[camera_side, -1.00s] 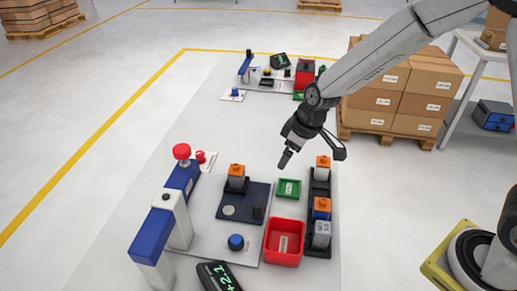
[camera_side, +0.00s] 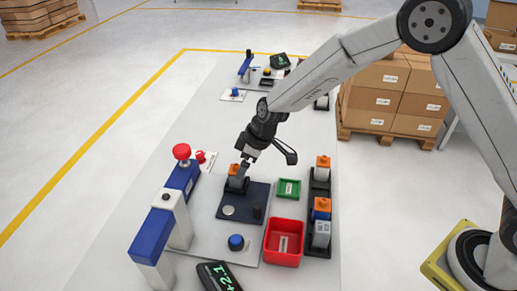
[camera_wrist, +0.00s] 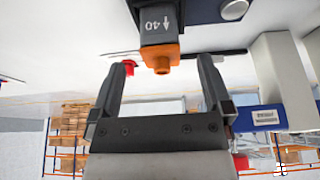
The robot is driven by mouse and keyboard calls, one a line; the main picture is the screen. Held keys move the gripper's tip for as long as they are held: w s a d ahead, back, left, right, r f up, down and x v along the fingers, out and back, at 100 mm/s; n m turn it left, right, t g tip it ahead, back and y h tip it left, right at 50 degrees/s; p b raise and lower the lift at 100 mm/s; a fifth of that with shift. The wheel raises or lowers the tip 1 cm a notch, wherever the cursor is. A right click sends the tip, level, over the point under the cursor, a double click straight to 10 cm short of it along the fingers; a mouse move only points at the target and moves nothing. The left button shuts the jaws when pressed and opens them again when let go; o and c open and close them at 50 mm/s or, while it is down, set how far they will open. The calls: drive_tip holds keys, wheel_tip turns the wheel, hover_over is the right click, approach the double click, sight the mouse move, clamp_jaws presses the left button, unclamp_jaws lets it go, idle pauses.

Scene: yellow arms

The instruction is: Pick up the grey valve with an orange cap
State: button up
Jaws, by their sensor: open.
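The grey valve with an orange cap (camera_side: 235,183) stands upright on the dark blue plate (camera_side: 230,205), at its far left corner. My gripper (camera_side: 246,158) is just above it, slanting down toward the cap. In the wrist view, the valve's grey body (camera_wrist: 157,22) carries "40" and an arrow, and its orange cap (camera_wrist: 160,56) points toward my gripper (camera_wrist: 159,68). The two fingers are apart, with the cap level with the gap between their tips and nothing held. A visible gap shows on both sides of the cap.
A black rack (camera_side: 319,186) at the right holds a pale orange-capped valve (camera_side: 322,163), a blue orange-capped one (camera_side: 321,206) and a grey block (camera_side: 321,234). A green tray (camera_side: 288,189) and red bin (camera_side: 284,243) lie between. A blue-and-white press (camera_side: 172,212) stands left.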

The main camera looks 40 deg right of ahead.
sight(234, 183)
drive_tip(key=shift+w+a+f, duration=0.1)
drive_tip(key=shift+f, duration=0.35)
drive_tip(key=shift+f, duration=0.1)
drive_tip(key=shift+x, duration=2.45)
clamp_jaws()
